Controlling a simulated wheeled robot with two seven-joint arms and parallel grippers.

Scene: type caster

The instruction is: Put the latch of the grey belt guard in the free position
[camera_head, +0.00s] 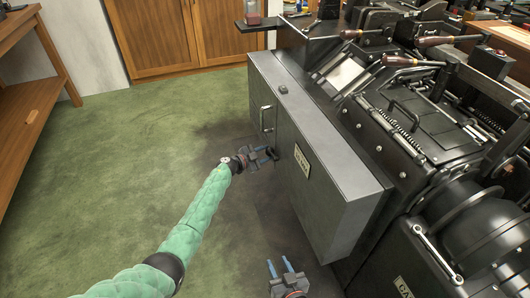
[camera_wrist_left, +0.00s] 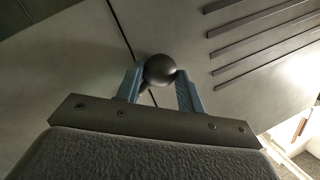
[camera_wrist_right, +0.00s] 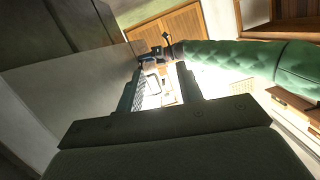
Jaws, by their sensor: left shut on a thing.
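The grey belt guard (camera_head: 325,160) is the large grey box on the side of the black machine in the head view. Its face also fills much of the left wrist view (camera_wrist_left: 240,70). The latch shows in the left wrist view as a dark ball knob (camera_wrist_left: 159,69) between the fingertips, close to a seam in the guard. My left gripper (camera_head: 268,155) is shut on this knob, beside the guard's face. In the head view the knob is hidden by the gripper. My right gripper (camera_head: 280,266) is open and empty, low at the bottom of the head view, apart from the guard.
The black machine (camera_head: 420,150) with levers stands at right. Green floor (camera_head: 130,150) is clear at left. A wooden shelf (camera_head: 30,100) stands at far left and wooden cabinets (camera_head: 180,35) at the back.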

